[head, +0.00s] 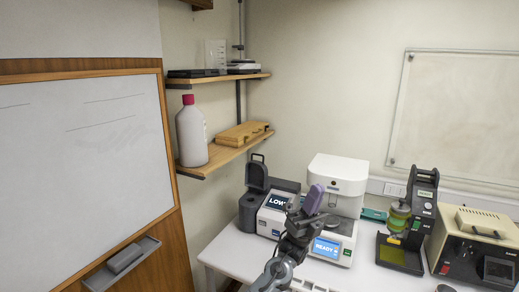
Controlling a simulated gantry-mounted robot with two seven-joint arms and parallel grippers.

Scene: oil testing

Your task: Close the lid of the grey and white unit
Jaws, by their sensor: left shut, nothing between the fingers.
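The grey and white unit (272,209) stands at the left end of the white bench, with a lit screen reading "LOW". Its dark grey lid (257,174) stands raised above the round grey chamber (250,212) on its left side. My left gripper (313,199) is shut and empty, its purplish fingers pointing up. It is to the right of the lid and apart from it, and overlaps the white machine in the picture. My left forearm hides part of the unit's right front. My right gripper is not in view.
A white machine (338,174) with a "READY" screen (326,247) stands just right of the unit. A dark green-black stand (423,199) and a beige instrument (475,243) are further right. A wooden shelf (222,155) with a white bottle (191,134) hangs above left.

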